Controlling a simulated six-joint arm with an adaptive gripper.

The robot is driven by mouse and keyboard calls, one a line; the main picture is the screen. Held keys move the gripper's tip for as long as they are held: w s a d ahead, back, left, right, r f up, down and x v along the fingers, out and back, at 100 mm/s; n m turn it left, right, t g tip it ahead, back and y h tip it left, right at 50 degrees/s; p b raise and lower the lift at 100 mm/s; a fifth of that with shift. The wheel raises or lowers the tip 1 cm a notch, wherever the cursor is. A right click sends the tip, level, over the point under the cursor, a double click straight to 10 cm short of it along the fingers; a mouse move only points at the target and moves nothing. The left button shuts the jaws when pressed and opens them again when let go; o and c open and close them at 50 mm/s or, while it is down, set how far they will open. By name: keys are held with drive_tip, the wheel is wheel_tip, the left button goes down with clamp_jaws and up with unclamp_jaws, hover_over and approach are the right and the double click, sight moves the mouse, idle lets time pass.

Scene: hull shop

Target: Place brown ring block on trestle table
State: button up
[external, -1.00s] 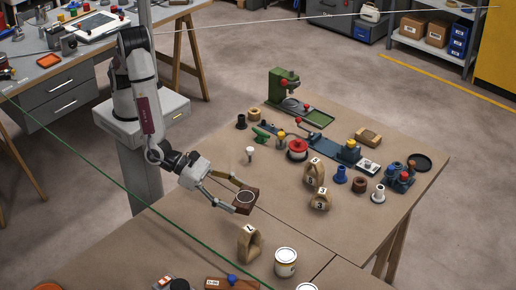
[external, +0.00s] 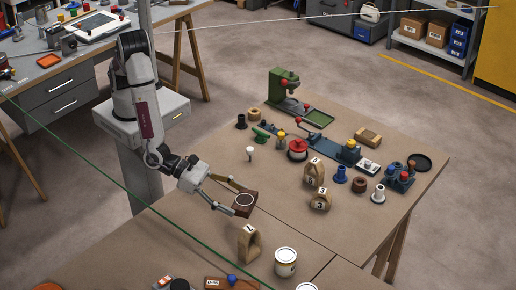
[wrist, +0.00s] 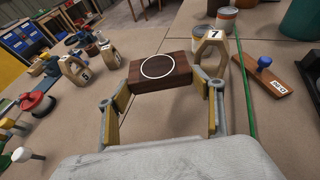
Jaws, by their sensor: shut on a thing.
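The brown ring block (external: 244,205) is a dark brown block with a white ring on its top face. My gripper (external: 243,198) is shut on it, one finger on each side. The wrist view shows the block (wrist: 160,72) level between the two fingertips (wrist: 160,88). The trestle table (external: 190,225) has a plain tan top and lies under the block. The block is low over it, and I cannot tell whether it touches.
A wooden arch marked 7 (external: 249,243) stands close to the block, with a white can (external: 286,262) beyond it. Two more numbered arches (external: 316,172) and a red spool (external: 297,150) stand farther back. The tabletop left of the block is clear. A green line (external: 130,183) crosses the external view.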

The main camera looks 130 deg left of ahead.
hover_over(234, 225)
drive_tip(key=shift+w+f, duration=0.1)
drive_tip(key=shift+f, duration=2.65)
drive_tip(key=shift+f, duration=0.1)
drive_tip(key=shift+f, duration=1.75)
drive_tip(key=shift+f, duration=0.1)
drive_tip(key=o, duration=1.2)
drive_tip(key=shift+c, duration=0.2)
drive_tip(key=shift+v, duration=6.05)
drive_tip(key=shift+w, duration=0.1)
